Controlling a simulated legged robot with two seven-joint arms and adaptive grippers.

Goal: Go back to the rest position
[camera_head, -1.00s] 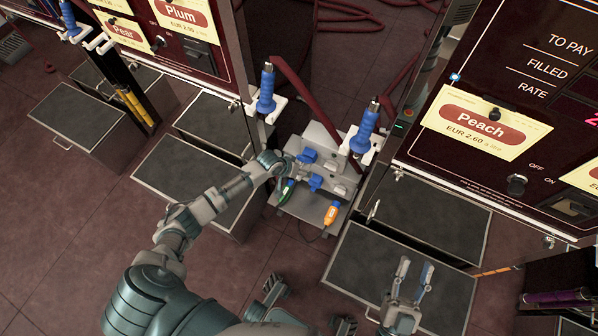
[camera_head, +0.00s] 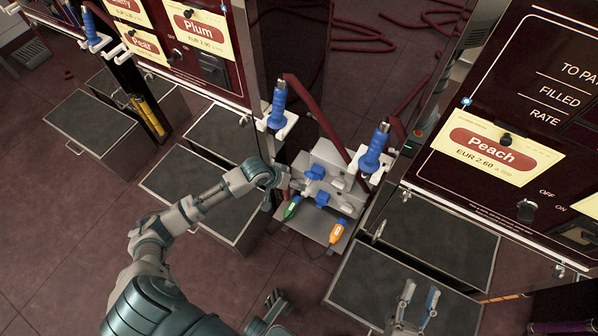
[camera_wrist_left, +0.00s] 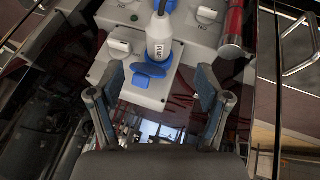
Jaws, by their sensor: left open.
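My left arm reaches in from the lower left to the grey connector box (camera_head: 325,170). My left gripper (camera_head: 281,180) is beside the box's left side, small and partly blocked by its own wrist. In the left wrist view my left gripper (camera_wrist_left: 160,78) is open, its two fingers wide apart. A white-and-blue plug (camera_wrist_left: 159,38) sits in the box (camera_wrist_left: 140,88) just beyond the fingertips; it looks untouched. My right gripper (camera_head: 419,294) is open and empty, in front of the right grey platform.
A green plug (camera_head: 292,208) and an orange plug (camera_head: 338,231) lie on the box's lower ledge. Blue nozzles (camera_head: 278,105) and (camera_head: 375,148) hang on pump cabinets either side. Dark-topped platforms (camera_head: 380,285) stand below. The floor at lower left is clear.

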